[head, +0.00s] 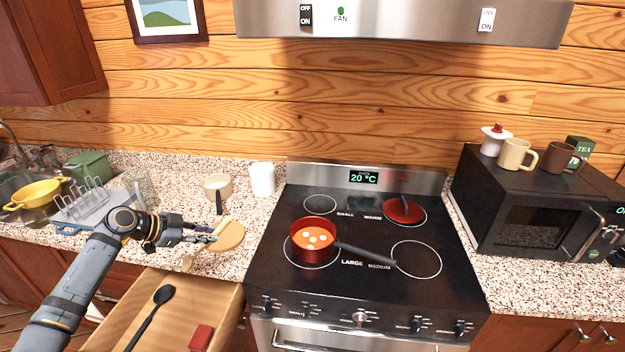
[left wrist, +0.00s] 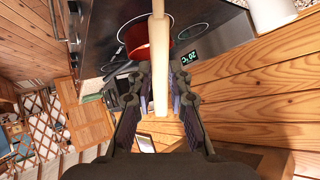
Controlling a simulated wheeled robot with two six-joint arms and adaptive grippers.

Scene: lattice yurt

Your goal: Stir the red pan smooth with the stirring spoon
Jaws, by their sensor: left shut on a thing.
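The red pan (head: 313,240) stands on the large front left ring of the stove, its dark handle pointing right. It holds orange-red food with several pale lumps on top. My left gripper (head: 209,234) is over the counter left of the stove, shut on a pale wooden utensil that looks like the stirring spoon (head: 223,227). In the left wrist view the pale shaft (left wrist: 159,70) runs between the fingers, with the red pan (left wrist: 131,38) beyond it. My right gripper is not in view.
An open drawer (head: 222,302) holds a black spoon (head: 154,308) and a red block (head: 200,338). A red lid or rest (head: 404,212) sits on the back right ring. A microwave (head: 535,205) stands right.

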